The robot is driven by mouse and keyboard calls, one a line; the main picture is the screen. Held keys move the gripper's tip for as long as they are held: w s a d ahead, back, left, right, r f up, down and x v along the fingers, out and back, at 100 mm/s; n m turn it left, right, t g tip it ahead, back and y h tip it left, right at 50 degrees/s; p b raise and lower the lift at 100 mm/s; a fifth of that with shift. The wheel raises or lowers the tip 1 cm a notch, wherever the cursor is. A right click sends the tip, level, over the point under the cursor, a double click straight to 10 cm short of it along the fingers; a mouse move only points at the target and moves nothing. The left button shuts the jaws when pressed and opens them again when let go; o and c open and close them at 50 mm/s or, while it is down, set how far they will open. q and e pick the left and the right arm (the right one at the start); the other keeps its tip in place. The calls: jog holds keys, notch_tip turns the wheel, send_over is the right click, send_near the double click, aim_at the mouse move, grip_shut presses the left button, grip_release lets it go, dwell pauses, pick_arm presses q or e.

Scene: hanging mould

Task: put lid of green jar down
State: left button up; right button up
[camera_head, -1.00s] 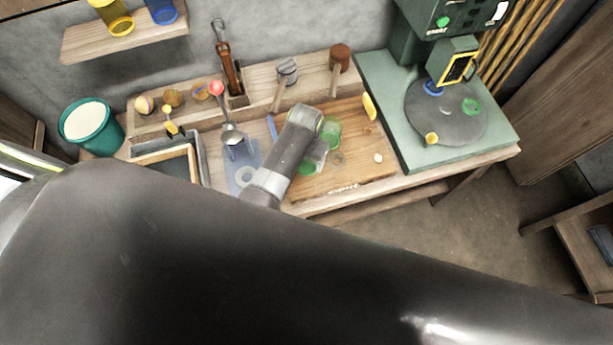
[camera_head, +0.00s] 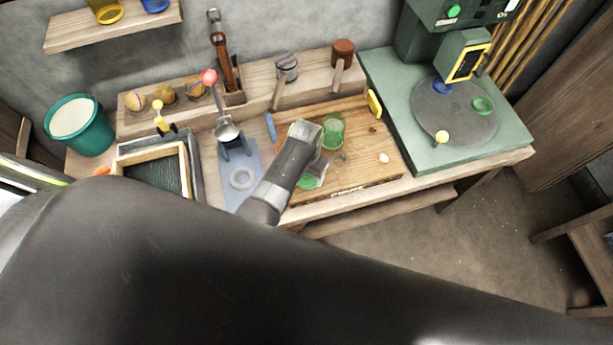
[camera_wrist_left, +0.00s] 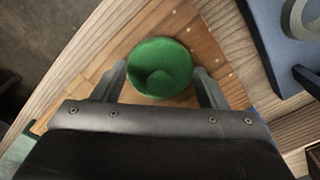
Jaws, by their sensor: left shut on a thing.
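The green jar (camera_head: 332,131), translucent, stands upright on the wooden board (camera_head: 371,160). My left gripper (camera_head: 313,178) is in front and slightly left of it, low over the board's front part. It is shut on the green lid (camera_head: 305,183), which is mostly hidden by the hand in the head view. In the left wrist view the lid (camera_wrist_left: 160,67) is a round green disc with a knob-like centre, between the two fingers (camera_wrist_left: 161,70). I cannot tell whether the lid touches the board. My right gripper is not in view.
A grey ring (camera_head: 242,178) lies on a blue-grey plate left of the board. A green machine with a round plate (camera_head: 454,110) stands further right. The board right of the jar is mostly clear.

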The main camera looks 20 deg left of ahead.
pick_arm(q)
jog(key=shift+f, duration=0.3)
jog(key=shift+r, duration=0.1)
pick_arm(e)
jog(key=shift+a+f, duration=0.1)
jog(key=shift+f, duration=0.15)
pick_arm(q)
jog(key=o, duration=0.8)
jog(key=shift+o, duration=0.7)
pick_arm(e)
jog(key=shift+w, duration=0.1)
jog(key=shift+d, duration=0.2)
pick_arm(q)
notch_tip(320, 180, up, 9)
jog(key=p, duration=0.9)
jog(key=shift+r, duration=1.5)
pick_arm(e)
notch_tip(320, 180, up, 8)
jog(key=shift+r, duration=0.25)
